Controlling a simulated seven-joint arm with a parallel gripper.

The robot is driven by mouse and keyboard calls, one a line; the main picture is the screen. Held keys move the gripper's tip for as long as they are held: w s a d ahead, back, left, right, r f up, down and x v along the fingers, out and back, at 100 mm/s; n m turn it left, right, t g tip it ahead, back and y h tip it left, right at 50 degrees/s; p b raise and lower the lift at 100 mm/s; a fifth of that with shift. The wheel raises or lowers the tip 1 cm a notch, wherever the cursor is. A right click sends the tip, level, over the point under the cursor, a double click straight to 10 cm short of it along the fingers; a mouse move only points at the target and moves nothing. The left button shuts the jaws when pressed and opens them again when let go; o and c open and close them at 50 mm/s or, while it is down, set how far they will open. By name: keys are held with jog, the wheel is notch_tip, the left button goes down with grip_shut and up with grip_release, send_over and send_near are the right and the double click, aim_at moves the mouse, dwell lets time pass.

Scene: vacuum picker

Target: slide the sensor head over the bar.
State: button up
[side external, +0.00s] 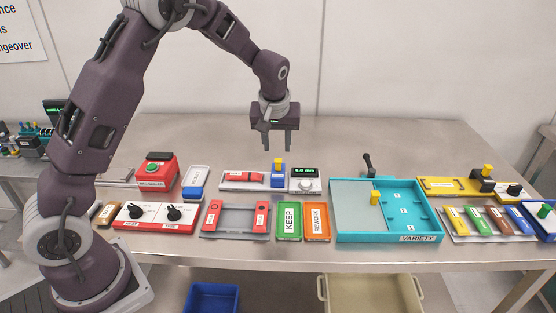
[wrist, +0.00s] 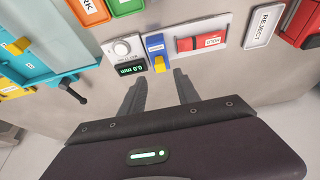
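The sensor head is a blue block (side external: 278,180) with a yellow knob (side external: 278,162) on top. It stands at the right part of a pale plate (side external: 230,187). The red bar (side external: 244,177) lies on the same plate to its left, apart from the head. In the wrist view the blue block (wrist: 156,44) and its yellow knob (wrist: 159,64) show just beyond my fingertips, with the red bar (wrist: 200,43) to the right. My gripper (side external: 277,147) is open and empty, above the bench near the head, fingers pointing down; it also shows in the wrist view (wrist: 158,80).
A readout box (side external: 304,180) with a lit display and dial stands close right of the head. A blue-ended label block (side external: 195,182) and red button box (side external: 157,171) are left. KEEP (side external: 289,221) and REWORK (side external: 317,222) trays sit in front. A turquoise tray (side external: 388,238) is right; the bench behind is clear.

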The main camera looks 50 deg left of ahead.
aim_at(278, 161)
jog(key=x, duration=0.8)
jog(key=shift+w+a, duration=0.15)
grip_shut()
dwell(1.1)
